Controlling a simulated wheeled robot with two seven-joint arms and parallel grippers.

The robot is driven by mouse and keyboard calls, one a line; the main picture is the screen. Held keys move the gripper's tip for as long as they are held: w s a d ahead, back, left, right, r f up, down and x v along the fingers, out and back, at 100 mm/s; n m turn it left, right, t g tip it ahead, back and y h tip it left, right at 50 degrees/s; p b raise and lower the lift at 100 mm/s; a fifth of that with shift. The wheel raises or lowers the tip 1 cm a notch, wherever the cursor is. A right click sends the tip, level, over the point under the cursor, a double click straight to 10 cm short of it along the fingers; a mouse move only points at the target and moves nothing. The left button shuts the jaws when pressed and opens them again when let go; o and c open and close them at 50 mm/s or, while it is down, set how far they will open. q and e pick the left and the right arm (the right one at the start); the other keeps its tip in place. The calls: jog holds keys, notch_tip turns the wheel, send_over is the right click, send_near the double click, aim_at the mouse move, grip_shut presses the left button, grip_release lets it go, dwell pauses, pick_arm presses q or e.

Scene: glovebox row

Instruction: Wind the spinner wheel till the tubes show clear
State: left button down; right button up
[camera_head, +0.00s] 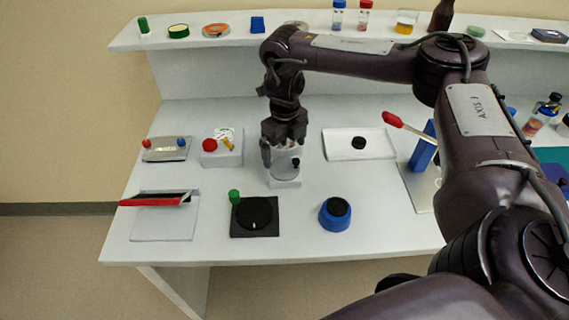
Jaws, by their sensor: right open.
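A small white device with a grey disc (283,163) on top and a white base (287,183) stands at the middle of the bench; it looks like the spinner wheel. A small black knob (296,162) sits at the disc's right edge. My right gripper (283,155) points down over this device, open, its fingers at the disc and close to the knob. I cannot tell whether they touch it. The gripper hides the device's back part. No tubes can be made out on it. My left gripper is not in view.
Nearby stand a white box with a red button (209,145), a black dial plate (268,229) with a green knob, a blue round pot (331,224) and a white tray (371,152). A red-handled lever (150,202) is front left. A raised shelf (180,40) holds bottles behind.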

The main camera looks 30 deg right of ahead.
aim_at(285, 166)
jog(key=shift+f+p, duration=0.5)
jog(key=shift+f, duration=2.3)
jog(key=c, duration=1)
jog(key=shift+r+m, duration=0.1)
jog(key=shift+m, duration=0.3)
jog(key=m+p, duration=0.2)
jog(key=m, duration=0.1)
jog(key=m+p, duration=0.2)
jog(key=m, duration=0.2)
jog(key=shift+m, duration=0.3)
jog(key=m+p, duration=0.2)
jog(key=m, duration=0.2)
jog(key=shift+w+r, duration=0.1)
jog(key=shift+m+p, duration=1.15)
jog(key=shift+m, duration=1.15)
